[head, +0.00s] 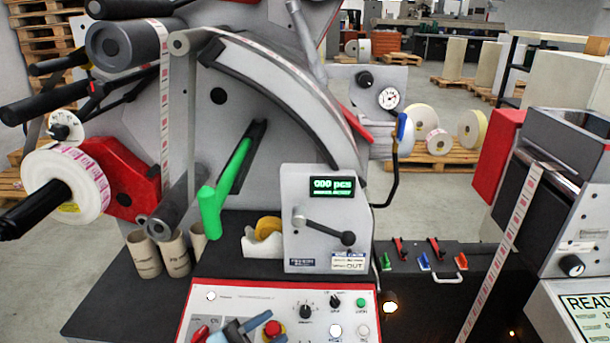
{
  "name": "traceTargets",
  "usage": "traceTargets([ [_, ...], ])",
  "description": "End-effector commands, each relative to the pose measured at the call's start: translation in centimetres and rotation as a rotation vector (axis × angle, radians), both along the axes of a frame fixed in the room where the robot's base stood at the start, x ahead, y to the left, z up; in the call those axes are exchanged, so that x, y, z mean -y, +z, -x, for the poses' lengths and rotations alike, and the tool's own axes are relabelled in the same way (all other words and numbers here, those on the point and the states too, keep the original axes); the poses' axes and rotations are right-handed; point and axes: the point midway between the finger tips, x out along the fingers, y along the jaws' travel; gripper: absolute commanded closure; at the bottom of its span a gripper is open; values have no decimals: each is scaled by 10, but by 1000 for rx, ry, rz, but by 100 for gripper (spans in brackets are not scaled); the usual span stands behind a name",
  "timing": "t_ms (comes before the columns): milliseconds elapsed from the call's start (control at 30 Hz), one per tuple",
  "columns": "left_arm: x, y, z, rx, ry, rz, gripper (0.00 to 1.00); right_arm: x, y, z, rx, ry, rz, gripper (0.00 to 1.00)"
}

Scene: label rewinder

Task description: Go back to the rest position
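My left gripper (274,327) shows at the bottom edge of the head view, low over the white control panel (235,291). Its two blue-grey fingers are apart, and a red push button (272,328) on the panel shows between or behind them. I cannot tell whether the fingers touch the button. Nothing is seen held. The rest of the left arm is mostly cut off by the frame edge. My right gripper is not in view.
The rewinder has a green lever (212,208), a counter box (322,220) reading "000 pcs" and a label roll (68,186). Cardboard cores (144,255) stand at left. A label strip (500,255) runs to the printer (570,190). Small clamps (423,262) lie on the dark bench.

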Motion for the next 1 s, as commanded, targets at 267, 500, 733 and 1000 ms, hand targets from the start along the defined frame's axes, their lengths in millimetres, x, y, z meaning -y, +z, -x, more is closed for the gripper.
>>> traceTargets([
  [267,-94,-105,37,-661,607,134,61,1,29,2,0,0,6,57],
  [500,-130,-187,120,-1111,787,47,61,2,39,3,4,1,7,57],
  [733,-134,-203,142,-1209,802,20,61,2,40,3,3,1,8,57],
  [1000,-133,-203,141,-1205,801,21,61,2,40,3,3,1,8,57],
])
